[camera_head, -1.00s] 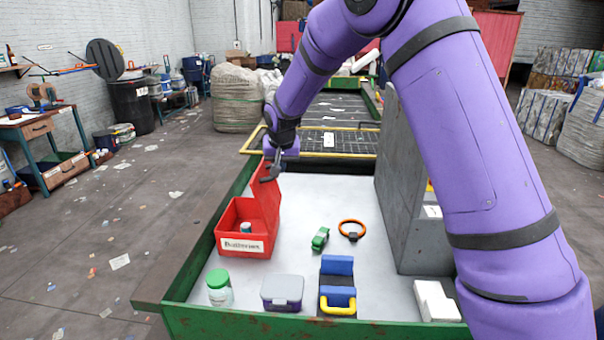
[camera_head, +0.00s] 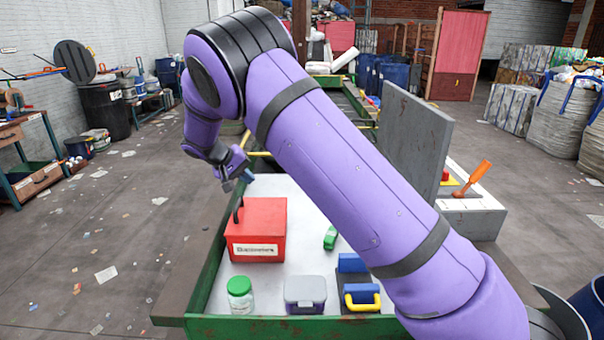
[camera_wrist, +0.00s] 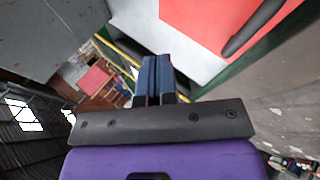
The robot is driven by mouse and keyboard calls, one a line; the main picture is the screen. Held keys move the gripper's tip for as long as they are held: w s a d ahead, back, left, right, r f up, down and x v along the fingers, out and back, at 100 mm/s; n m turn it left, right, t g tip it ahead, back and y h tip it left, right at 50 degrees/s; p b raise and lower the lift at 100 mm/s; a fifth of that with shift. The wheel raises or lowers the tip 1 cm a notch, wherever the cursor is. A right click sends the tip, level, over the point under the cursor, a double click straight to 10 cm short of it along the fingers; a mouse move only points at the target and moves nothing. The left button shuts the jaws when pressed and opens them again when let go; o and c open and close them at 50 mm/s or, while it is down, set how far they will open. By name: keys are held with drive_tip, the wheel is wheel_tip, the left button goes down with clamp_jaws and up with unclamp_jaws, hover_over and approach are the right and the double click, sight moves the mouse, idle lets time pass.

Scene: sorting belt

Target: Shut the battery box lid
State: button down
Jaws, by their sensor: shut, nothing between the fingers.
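The red battery box (camera_head: 256,240) stands on the white sorting surface at the left, with a white label on its front. Its red lid (camera_head: 262,213) lies down over the top, and the inside is hidden. A dark handle (camera_head: 238,210) stands up at the lid's left side. My gripper (camera_head: 247,177) is shut and empty, above and behind the box in the head view, apart from it. In the wrist view my gripper's fingers (camera_wrist: 153,78) are together, and the red lid (camera_wrist: 215,25) shows beyond them with its dark handle (camera_wrist: 250,28).
A green-lidded jar (camera_head: 240,294), a grey box with a purple base (camera_head: 305,294) and a blue block with a yellow handle (camera_head: 358,285) stand along the front edge. A green item (camera_head: 331,238) lies behind them. A grey panel (camera_head: 402,145) stands at the right.

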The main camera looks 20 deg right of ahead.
drive_tip(key=a+f+h, duration=0.1)
drive_tip(key=f, duration=0.1)
drive_tip(key=w+a+f+h, duration=0.1)
drive_tip(key=a+f+h, duration=0.1)
drive_tip(key=w+a+f+n+g+h, duration=0.1)
drive_tip(key=f, duration=0.1)
drive_tip(key=shift+a+h, duration=0.3)
drive_tip(key=shift+a, duration=0.05)
drive_tip(key=shift+w+a+f+h, duration=0.1)
drive_tip(key=shift+a+f+h, duration=0.2)
drive_tip(key=shift+f, duration=0.25)
drive_tip(key=shift+w+a+f+h, duration=0.1)
drive_tip(key=shift+a+f+h, duration=0.1)
drive_tip(key=shift+f+h, duration=0.25)
drive_tip(key=shift+f, duration=0.1)
